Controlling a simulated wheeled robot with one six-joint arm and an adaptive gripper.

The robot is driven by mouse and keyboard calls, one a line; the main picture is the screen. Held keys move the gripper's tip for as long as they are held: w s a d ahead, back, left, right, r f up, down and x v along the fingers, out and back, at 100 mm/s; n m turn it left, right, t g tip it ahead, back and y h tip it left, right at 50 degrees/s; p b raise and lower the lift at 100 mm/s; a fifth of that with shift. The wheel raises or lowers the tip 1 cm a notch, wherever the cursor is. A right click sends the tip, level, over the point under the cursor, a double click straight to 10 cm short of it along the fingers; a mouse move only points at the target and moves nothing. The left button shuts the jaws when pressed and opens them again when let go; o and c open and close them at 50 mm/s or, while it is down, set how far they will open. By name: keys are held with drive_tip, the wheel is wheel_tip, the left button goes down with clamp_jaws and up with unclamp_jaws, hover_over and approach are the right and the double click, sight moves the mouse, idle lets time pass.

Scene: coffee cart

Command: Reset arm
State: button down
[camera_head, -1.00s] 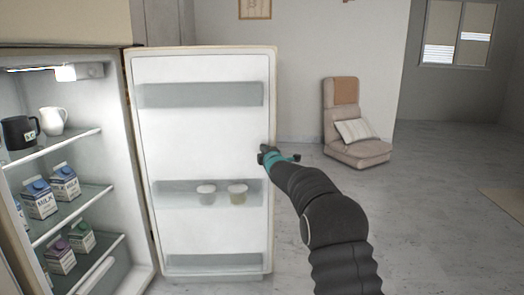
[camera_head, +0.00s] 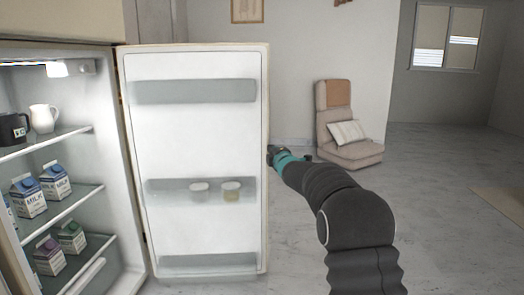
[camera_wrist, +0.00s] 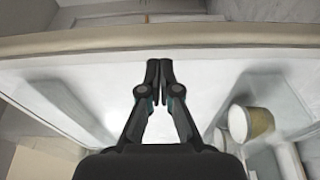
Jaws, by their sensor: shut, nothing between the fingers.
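My gripper (camera_wrist: 159,68) is shut with its fingertips together and nothing between them in the wrist view. In the head view my gripper (camera_head: 272,152) is beside the free edge of the open fridge door (camera_head: 200,130). I cannot tell whether it touches the door. The door's inner side faces me, and it also fills much of the wrist view (camera_wrist: 210,75). My arm reaches up from the lower right.
The open fridge at left holds milk cartons (camera_head: 28,195), a black mug (camera_head: 14,129) and a white pitcher (camera_head: 43,118). Two small cups (camera_head: 231,190) sit on a door shelf. A floor chair (camera_head: 345,130) stands behind. The floor at right is clear.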

drive_tip(key=s+d+f+m+g+h, duration=0.45)
drive_tip(key=d+f+m, duration=0.4)
drive_tip(key=f, duration=0.45)
drive_tip(key=s+d+f+m+g+p, duration=0.1)
drive_tip(key=s+d+m+g, duration=0.1)
drive_tip(key=s, duration=0.4)
drive_tip(key=s+d+f+m+g+p, duration=0.1)
drive_tip(key=s+f+m+g, duration=0.1)
drive_tip(key=s, duration=0.3)
drive_tip(key=s+r+m+g+p, duration=0.2)
drive_tip(key=s+r+m+g, duration=0.15)
drive_tip(key=s, duration=1.55)
drive_tip(key=s+r+m+g+p, duration=0.2)
drive_tip(key=s+r+m, duration=0.15)
drive_tip(key=s, duration=1.55)
drive_tip(key=s+a+r+m+t+p, duration=0.1)
drive_tip(key=s+r+t+p, duration=0.1)
drive_tip(key=s+r, duration=0.4)
drive_tip(key=s+p, duration=0.1)
drive_tip(key=s, duration=0.2)
drive_tip(key=shift+r+p, duration=0.3)
drive_tip(key=shift+r, duration=0.1)
